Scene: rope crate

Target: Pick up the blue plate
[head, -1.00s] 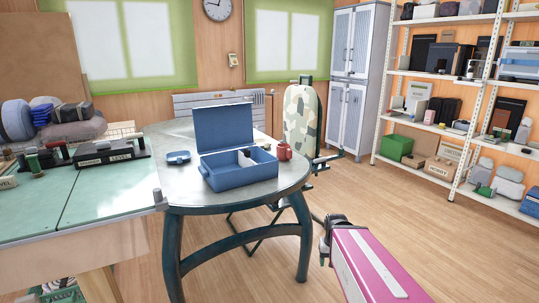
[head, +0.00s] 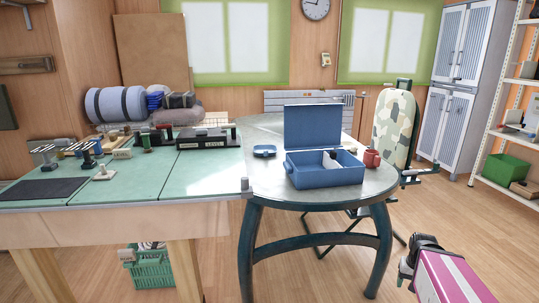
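I see no thing that is clearly a blue plate. A small flat blue item (head: 264,151) lies on the round grey table (head: 262,183), left of an open blue box; it is too small to tell if it is a plate. The open blue box (head: 322,176) has its lid raised and a divider inside; its floor is mostly hidden. My gripper (head: 405,272) is at the lower right, in front of and below the table, apart from everything on it. Its fingers are too small and dark to tell open from shut.
A red mug (head: 372,159) stands right of the box. A green-topped workbench (head: 120,185) with tools and a bedroll (head: 122,104) adjoins the table on the left. A green crate (head: 153,270) is under it. Floor at front is clear.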

